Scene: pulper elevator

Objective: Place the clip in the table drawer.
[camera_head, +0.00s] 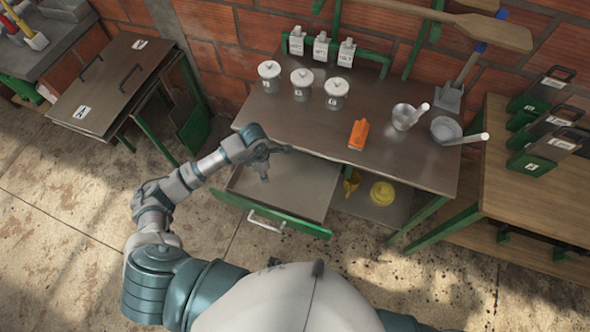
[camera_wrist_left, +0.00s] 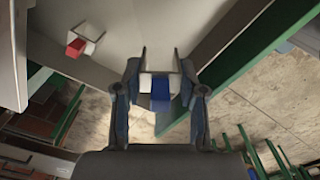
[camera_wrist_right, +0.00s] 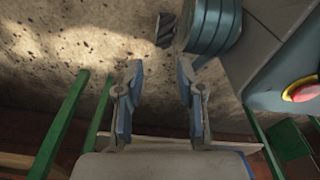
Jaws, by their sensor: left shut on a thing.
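The table drawer (camera_head: 312,187) stands open below the table top. My left gripper (camera_head: 268,161) is over the drawer. In the left wrist view the left gripper (camera_wrist_left: 159,70) is shut on a small blue and white piece (camera_wrist_left: 160,92), which looks like the clip. In the head view this piece is too small to make out. I cannot tell whether it touches the drawer floor. My right gripper (camera_wrist_right: 158,72) is open and empty in the right wrist view. It is not in the head view.
An orange object (camera_head: 359,134) lies on the table (camera_head: 320,122), near white lidded jars (camera_head: 302,83) and metal cups (camera_head: 405,116). The drawer's green front (camera_head: 275,214) has a white handle (camera_head: 266,221). A red and white piece (camera_wrist_left: 80,45) shows in the left wrist view.

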